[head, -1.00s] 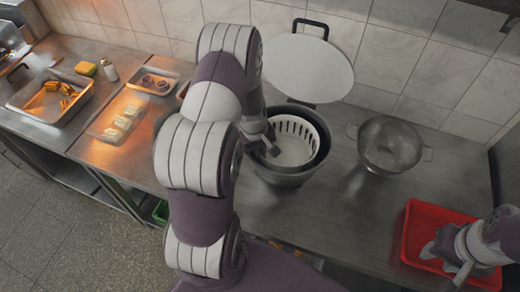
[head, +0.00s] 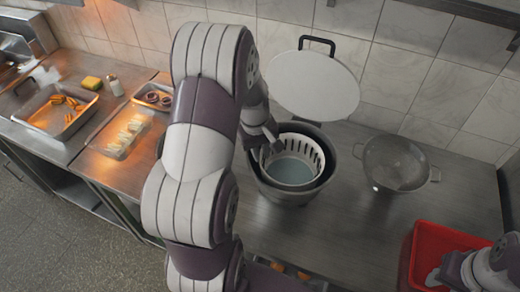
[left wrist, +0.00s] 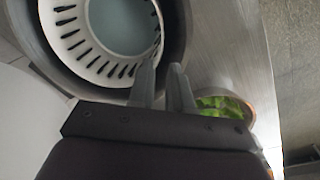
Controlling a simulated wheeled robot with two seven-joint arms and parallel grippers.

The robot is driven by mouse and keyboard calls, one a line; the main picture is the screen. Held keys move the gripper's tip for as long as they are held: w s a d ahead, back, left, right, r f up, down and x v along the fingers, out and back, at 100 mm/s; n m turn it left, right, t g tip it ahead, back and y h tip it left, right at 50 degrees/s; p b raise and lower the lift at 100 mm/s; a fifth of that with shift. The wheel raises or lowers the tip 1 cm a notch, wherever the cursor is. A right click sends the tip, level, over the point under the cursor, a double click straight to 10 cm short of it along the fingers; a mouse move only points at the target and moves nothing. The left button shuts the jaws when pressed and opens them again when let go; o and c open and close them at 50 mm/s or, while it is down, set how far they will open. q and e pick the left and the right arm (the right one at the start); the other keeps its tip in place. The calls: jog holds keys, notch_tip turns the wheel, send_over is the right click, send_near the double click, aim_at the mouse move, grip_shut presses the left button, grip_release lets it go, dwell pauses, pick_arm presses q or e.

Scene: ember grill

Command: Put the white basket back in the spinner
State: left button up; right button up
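The white basket (head: 318,155), slotted around its wall, is inside the dark grey spinner bowl (head: 283,197) and looks roughly level. Its pale floor shows empty. In the left wrist view the basket (left wrist: 85,60) fills the upper left, with the spinner's rim (left wrist: 40,70) around it. My left gripper (head: 272,143) is at the basket's left edge. Its fingers (left wrist: 160,82) are close together, with the rim seemingly pinched between them; the contact is partly hidden. My right gripper (head: 436,277) is over the red tray, its fingers unclear.
A round white lid (head: 313,85) stands raised behind the spinner. A metal colander (head: 395,165) is to its right, a red tray (head: 425,245) at front right. Green leaves (left wrist: 222,105) lie in a bowl beside the spinner. Food trays (head: 60,125) stand at left.

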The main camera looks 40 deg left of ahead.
pick_arm(q)
jog(key=s+d+r+m, duration=0.2)
jog(key=s+d+m, duration=0.3)
jog(key=d+m, duration=0.15)
jog(key=s+d+r+m, duration=0.3)
jog(key=s+d+m, duration=0.25)
jog(key=d, duration=0.25)
jog(key=shift+y, duration=0.3)
jog(key=f+b, duration=0.1)
jog(key=w+f+b, duration=0.1)
jog(key=f+b, duration=0.3)
jog(key=shift+w+a, duration=0.15)
jog(key=shift+a, duration=0.15)
jog(key=shift+a, duration=0.1)
